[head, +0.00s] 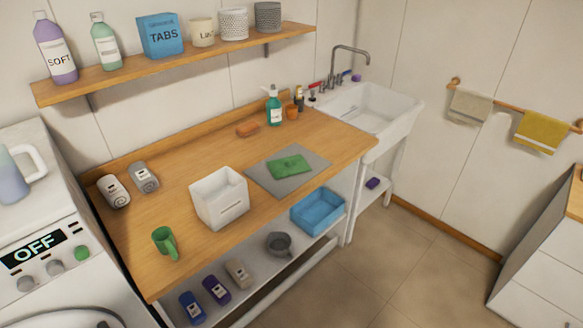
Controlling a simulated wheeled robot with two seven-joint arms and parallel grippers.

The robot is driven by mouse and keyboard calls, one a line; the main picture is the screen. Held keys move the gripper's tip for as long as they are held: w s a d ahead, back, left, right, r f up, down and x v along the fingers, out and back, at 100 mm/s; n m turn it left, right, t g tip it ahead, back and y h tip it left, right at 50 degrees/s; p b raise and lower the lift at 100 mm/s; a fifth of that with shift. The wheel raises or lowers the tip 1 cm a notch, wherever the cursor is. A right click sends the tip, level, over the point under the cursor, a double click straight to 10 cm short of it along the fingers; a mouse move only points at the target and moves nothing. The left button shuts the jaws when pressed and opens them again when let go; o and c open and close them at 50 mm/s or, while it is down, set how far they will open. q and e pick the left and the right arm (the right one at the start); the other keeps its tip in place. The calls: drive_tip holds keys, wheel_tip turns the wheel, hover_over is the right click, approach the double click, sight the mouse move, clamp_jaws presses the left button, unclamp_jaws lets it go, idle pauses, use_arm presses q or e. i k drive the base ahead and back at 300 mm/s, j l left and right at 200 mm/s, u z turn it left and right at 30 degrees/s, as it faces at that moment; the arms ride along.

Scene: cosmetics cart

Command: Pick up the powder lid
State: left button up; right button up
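Neither of my grippers is in the head view. I cannot single out a powder lid. A white open-topped box (219,198) stands on the wooden counter (185,195); its inside is hardly visible. A green cup with a handle (164,242) stands near the counter's front left. A folded green cloth (289,166) lies on a flat grey mat (264,179) right of the box.
A washing machine (90,235) stands left. A sink (372,108) is right. The lower shelf holds a blue bin (318,209), a grey pot (279,243) and several containers.

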sight(286, 166)
drive_tip(key=i+l+u, duration=0.15)
drive_tip(key=u, duration=0.25)
drive_tip(key=i+l+u, duration=0.1)
drive_tip(key=l+u, duration=0.45)
drive_tip(key=u, duration=0.3)
drive_tip(key=i+l+u, duration=0.1)
drive_tip(key=l+u, duration=0.3)
drive_tip(key=j, duration=0.1)
